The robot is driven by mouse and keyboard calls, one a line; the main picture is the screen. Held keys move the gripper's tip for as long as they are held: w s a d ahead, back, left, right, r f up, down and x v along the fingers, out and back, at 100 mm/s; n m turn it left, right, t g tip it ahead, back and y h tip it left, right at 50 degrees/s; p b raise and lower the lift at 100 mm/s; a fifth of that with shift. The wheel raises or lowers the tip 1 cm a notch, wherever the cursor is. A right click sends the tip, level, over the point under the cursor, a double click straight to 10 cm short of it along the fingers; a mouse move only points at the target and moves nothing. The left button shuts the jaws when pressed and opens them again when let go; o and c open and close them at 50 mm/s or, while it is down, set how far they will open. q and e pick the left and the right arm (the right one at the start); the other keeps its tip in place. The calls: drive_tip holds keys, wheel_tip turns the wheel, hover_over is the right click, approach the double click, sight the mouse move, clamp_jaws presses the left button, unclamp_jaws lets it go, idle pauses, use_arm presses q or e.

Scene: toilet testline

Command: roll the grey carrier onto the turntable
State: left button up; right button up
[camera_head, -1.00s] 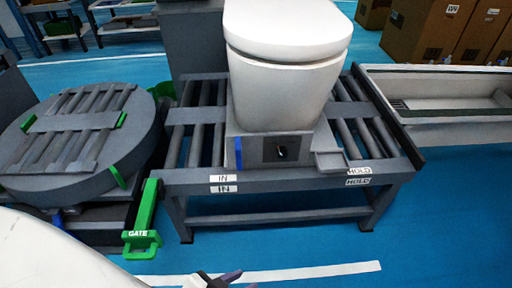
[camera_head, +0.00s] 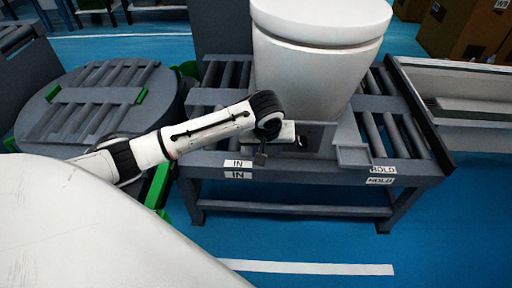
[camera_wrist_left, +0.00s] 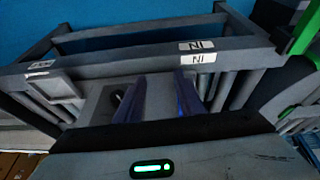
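The grey carrier (camera_head: 352,153) sits on the roller table between the IN and HOLD labels, with a white toilet (camera_head: 310,75) upright on it. The round grey turntable (camera_head: 60,122), with rollers on top, stands to the left. My left arm reaches across the turntable's near edge. My left gripper (camera_head: 280,148) is at the carrier's front and hides part of it. In the left wrist view the two gripper fingers (camera_wrist_left: 157,80) stand apart, with the carrier's front (camera_wrist_left: 98,105) beyond them. I cannot tell whether they touch it. My right gripper is not in view.
The roller table (camera_head: 300,170) has free rollers on both sides of the carrier. A green gate part (camera_head: 160,185) between table and turntable is mostly hidden by my arm. A grey trough (camera_head: 470,112) stands at the right, cardboard boxes (camera_head: 460,30) behind it.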

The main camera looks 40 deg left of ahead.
use_arm(q)
drive_tip(key=w+a+r+n+y, duration=0.1)
drive_tip(key=a+r+n, duration=0.1)
drive_tip(key=a+r, duration=0.15)
drive_tip(key=x, duration=0.3)
drive_tip(key=b+x, duration=0.1)
drive_tip(key=x, duration=0.2)
drive_tip(key=b+x, duration=0.1)
drive_tip(key=x, duration=0.2)
drive_tip(key=shift+a+f, duration=0.2)
drive_tip(key=shift+a, duration=0.25)
drive_tip(key=shift+a+f+g, duration=0.1)
drive_tip(key=shift+f+g, duration=0.2)
drive_tip(key=shift+f, duration=0.05)
drive_tip(key=shift+c, duration=0.2)
clamp_jaws()
